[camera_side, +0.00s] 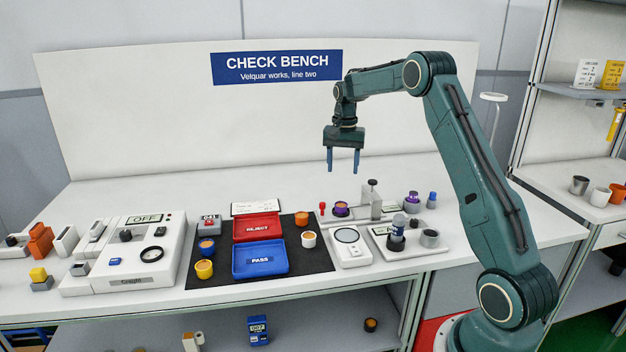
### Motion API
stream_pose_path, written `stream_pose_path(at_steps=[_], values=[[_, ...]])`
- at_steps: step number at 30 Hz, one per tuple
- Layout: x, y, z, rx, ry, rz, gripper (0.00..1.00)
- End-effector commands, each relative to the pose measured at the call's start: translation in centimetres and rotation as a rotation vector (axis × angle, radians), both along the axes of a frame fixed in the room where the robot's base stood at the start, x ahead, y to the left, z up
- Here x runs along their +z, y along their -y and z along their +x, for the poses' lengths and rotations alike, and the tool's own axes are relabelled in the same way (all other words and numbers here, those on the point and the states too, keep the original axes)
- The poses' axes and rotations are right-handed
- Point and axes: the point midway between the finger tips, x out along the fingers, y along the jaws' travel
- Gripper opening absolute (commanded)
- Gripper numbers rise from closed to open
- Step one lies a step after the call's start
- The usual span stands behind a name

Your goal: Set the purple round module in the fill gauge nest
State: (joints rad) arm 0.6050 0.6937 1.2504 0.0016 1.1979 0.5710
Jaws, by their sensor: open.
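I cannot tell whether this fixture is the fill gauge, or whether the module rests in a nest or on the bench. My gripper (342,171) is open and empty, its two blue fingers pointing down. It hangs above the bench, over the area of the purple module and apart from it.
A dark mat holds a red REJECT tray (257,227), a blue PASS tray (259,260) and several round modules. A white scale (349,245) and a fixture with a dark holder (397,236) stand right. A purple-topped piece (412,198) is behind them. The back left bench is clear.

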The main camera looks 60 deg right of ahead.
Motion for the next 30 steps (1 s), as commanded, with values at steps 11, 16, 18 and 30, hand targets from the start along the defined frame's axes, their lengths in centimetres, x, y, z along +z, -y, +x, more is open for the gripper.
stream_pose_path(at_steps=[11, 16, 18, 30], values=[[1.1, -1.1, -0.1, 0.030, 0.012, -0.008, 0.56], [3.6, -3.8, -0.5, 0.101, 0.036, -0.025, 0.56], [5.0, -5.3, -0.9, 0.140, 0.051, -0.035, 0.56], [11.6, -15.0, -5.4, 0.408, 0.145, -0.099, 0.56]])
